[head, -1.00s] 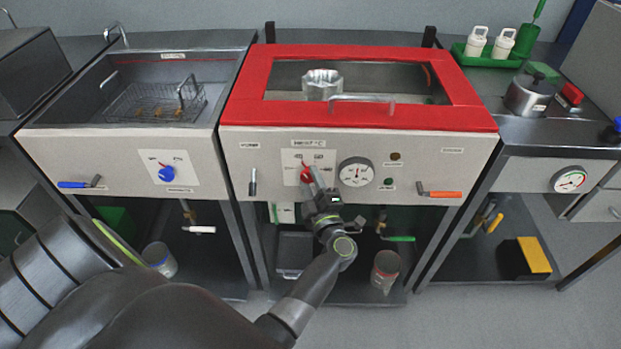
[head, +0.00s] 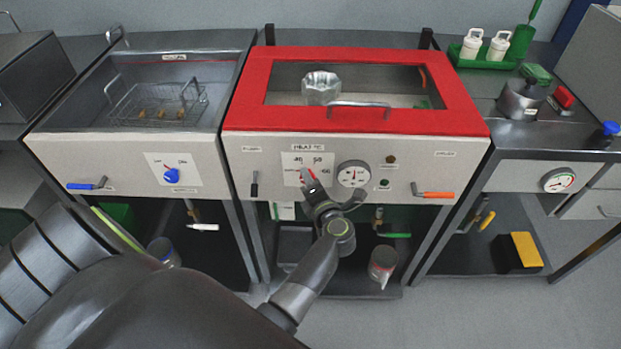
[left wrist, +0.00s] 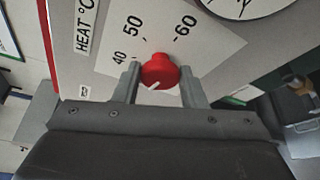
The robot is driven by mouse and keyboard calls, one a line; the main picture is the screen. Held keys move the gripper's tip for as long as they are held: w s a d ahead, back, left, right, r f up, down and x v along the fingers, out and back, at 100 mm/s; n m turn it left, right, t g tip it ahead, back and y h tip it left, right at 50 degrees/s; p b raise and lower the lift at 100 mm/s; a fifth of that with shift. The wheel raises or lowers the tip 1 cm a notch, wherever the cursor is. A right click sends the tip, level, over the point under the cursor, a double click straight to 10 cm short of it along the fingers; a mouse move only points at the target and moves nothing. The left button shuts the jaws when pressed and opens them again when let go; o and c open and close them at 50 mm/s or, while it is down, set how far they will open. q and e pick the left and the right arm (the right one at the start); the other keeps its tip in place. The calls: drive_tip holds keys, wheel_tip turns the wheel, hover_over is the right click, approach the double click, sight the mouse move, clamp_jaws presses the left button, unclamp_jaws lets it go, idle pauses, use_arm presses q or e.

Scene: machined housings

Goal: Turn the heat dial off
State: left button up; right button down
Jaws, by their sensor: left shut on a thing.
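The red heat dial (left wrist: 160,70) sits on a white plate (left wrist: 195,50) marked 40, 50 and 60, on the front of the red-topped middle unit. In the left wrist view my left gripper (left wrist: 160,85) has one finger on each side of the dial and is shut on it. The white line on the dial points down and to the left in that view, away from 50 and 60. In the head view my left gripper (head: 309,180) covers most of the dial, and only a bit of red shows. My right gripper is not in view.
A round gauge (head: 353,174) sits close to the right of the dial. An orange-handled lever (head: 435,194) and a black-handled lever (head: 254,186) flank the panel. The left unit has a blue dial (head: 171,176). A lid handle (head: 357,105) juts out above.

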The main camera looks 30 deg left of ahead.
use_arm(q)
drive_tip(key=shift+n+h, duration=0.3)
drive_tip(key=shift+n, duration=0.2)
idle(0.3)
drive_tip(key=o, duration=1)
drive_tip(key=shift+p, duration=0.3)
